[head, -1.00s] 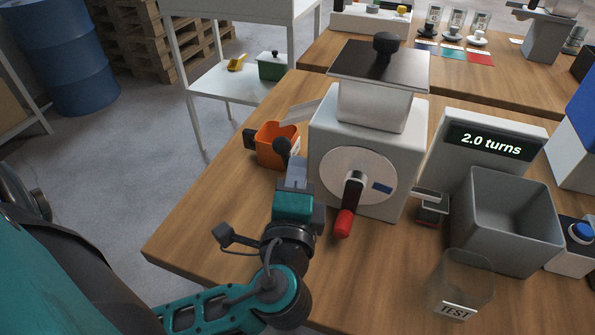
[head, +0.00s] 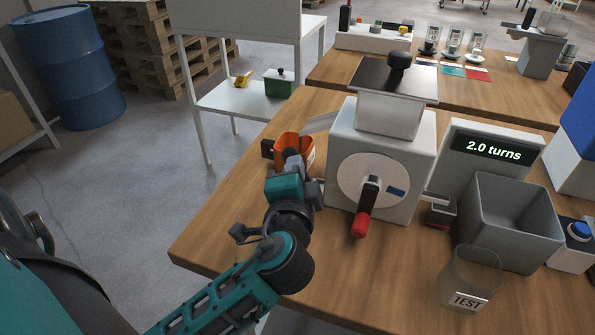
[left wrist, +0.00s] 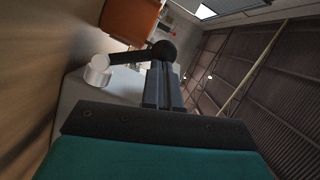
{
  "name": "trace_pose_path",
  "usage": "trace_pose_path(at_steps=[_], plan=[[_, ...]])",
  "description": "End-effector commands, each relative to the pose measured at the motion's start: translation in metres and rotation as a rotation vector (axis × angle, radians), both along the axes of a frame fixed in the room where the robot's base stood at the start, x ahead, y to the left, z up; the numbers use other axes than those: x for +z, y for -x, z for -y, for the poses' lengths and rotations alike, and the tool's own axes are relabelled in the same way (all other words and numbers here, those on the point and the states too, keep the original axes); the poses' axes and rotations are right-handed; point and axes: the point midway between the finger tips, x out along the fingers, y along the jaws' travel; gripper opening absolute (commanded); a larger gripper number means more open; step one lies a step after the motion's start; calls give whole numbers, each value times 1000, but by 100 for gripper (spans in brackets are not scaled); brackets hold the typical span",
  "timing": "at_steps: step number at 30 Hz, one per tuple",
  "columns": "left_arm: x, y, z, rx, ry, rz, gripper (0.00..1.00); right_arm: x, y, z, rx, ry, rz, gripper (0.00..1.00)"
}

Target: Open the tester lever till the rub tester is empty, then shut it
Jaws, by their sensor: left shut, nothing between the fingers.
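The rub tester looks to be the white box machine (head: 420,150) with a hopper on top and a crank with a red grip (head: 361,222) on its front disc. The lever with a black ball knob (head: 291,155) stands at its left side. In the left wrist view the knob (left wrist: 163,50) sits on a dark arm from a white pivot (left wrist: 98,70). My left gripper (head: 290,166) is shut, with its fingertips (left wrist: 165,84) right at the knob; whether they touch it I cannot tell. The tester's contents are hidden. My right gripper is out of view.
An orange bin (head: 308,158) stands behind my left gripper, below a pale chute (head: 321,122). A display (head: 489,148) reads 2.0 turns. A grey bin (head: 505,240) and a clear cup marked TEST (head: 468,280) stand at right. The table's left corner is clear.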

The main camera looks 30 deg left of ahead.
Motion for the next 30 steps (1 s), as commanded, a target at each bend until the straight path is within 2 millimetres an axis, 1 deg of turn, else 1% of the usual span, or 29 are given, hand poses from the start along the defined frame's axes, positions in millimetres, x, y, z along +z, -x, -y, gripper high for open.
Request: trace_pose_path(at_steps=[6, 15, 21, 30], plan=[[-3, 4, -12, 1, 177, 42, 0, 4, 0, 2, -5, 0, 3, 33], [-9, 5, -21, 0, 338, 82, 0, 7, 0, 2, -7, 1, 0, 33], [-11, 6, -24, -1, 386, 94, 0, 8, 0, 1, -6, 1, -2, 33], [-12, 6, -24, -3, 403, 98, 0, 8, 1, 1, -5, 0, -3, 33]])
